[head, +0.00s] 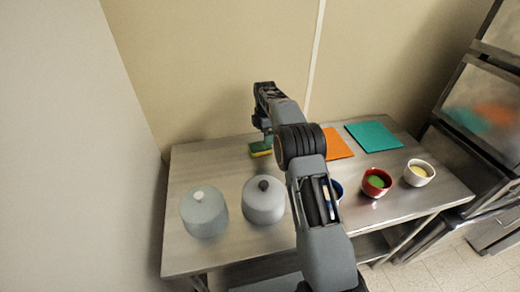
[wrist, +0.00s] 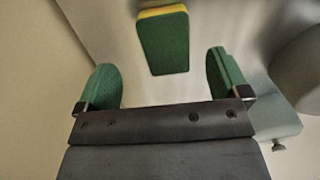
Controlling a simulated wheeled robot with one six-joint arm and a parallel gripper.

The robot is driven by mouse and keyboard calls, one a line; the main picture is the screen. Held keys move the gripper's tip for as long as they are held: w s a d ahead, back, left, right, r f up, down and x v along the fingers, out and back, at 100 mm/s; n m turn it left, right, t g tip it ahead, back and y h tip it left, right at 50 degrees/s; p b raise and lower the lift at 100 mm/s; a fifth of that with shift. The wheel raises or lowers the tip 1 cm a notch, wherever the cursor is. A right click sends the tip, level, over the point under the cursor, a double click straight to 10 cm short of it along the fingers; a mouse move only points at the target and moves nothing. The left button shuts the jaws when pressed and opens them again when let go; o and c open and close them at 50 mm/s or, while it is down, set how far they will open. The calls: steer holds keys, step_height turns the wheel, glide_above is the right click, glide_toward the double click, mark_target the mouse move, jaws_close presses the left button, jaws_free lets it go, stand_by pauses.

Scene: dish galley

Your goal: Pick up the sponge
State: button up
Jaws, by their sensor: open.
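The sponge is a block with a green top and a yellow layer below. In the head view the sponge (head: 260,149) lies on the steel table (head: 185,166) near its back edge, partly covered by my arm. In the wrist view the sponge (wrist: 162,42) shows beyond the fingertips, between the lines of the two fingers. My gripper (wrist: 163,85) has green finger pads set wide apart with nothing between them. In the head view my gripper (head: 264,132) is beside or over the sponge; the height gap is hard to tell.
Two domed lids with knobs, one pale (head: 205,215) and one grey (head: 263,205), stand in front of the sponge. An orange mat (head: 337,144), a teal mat (head: 374,136), a red bowl (head: 375,186) and a white bowl (head: 419,175) are to the right. A wall is behind.

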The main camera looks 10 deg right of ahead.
steer(key=shift+s+a+f+p, duration=0.15)
steer(key=shift+f+p, duration=0.2)
steer(key=shift+f, duration=1.35)
steer(key=shift+s+f+p, duration=0.15)
steer(key=shift+f+p, duration=0.15)
steer(key=shift+f, duration=1.35)
steer(key=shift+c, duration=0.2)
steer(key=c, duration=0.9)
steer(key=shift+r, duration=0.1)
steer(key=shift+c, duration=0.2)
step_height(320, 180, up, 28)
steer(key=p, duration=0.6)
